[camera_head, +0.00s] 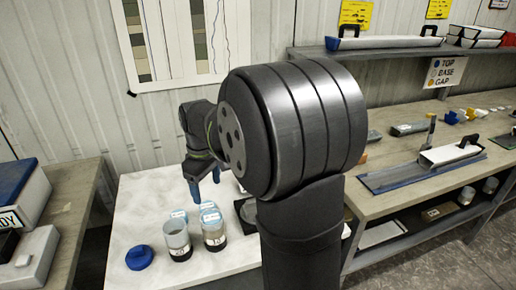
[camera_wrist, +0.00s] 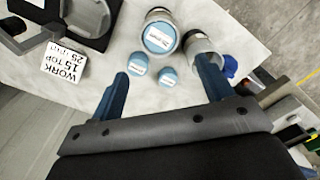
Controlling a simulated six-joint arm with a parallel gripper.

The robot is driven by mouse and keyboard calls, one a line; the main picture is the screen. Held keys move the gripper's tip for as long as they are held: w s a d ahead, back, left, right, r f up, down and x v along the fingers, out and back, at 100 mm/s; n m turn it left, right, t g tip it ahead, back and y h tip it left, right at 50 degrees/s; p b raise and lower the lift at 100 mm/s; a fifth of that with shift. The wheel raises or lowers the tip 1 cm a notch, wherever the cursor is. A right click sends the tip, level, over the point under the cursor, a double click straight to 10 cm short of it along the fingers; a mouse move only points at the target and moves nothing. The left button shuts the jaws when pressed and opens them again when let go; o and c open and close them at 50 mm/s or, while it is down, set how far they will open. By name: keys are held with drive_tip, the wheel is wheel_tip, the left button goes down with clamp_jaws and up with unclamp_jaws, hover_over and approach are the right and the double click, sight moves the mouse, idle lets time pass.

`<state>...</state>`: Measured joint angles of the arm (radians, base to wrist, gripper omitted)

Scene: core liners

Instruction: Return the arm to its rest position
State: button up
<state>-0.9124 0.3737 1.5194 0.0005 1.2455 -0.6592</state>
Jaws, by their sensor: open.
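My gripper (camera_head: 206,183) is open above the white work table (camera_head: 130,205), its two blue fingers apart with nothing between them. In the wrist view my gripper (camera_wrist: 161,67) points toward two small light-blue labelled discs (camera_wrist: 138,63) (camera_wrist: 168,76). Beyond them stand a liner with a light-blue labelled top (camera_wrist: 160,35) and an open grey liner (camera_wrist: 200,45). In the head view the open liner (camera_head: 178,240) and the blue-topped liner (camera_head: 213,232) stand upright side by side. My dark arm hides part of the table.
A dark blue cap (camera_head: 140,257) lies near the table's front left. A white card reading WORK 15 TOP 25 (camera_wrist: 64,62) lies beside dark equipment (camera_wrist: 92,20). A bench (camera_head: 400,165) with trays stands right; another holds a blue-lidded box (camera_head: 15,180) left. The table's left part is clear.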

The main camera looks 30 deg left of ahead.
sight(212, 218)
wheel_tip(212, 218, down, 13)
drive_tip(key=shift+r, duration=0.4)
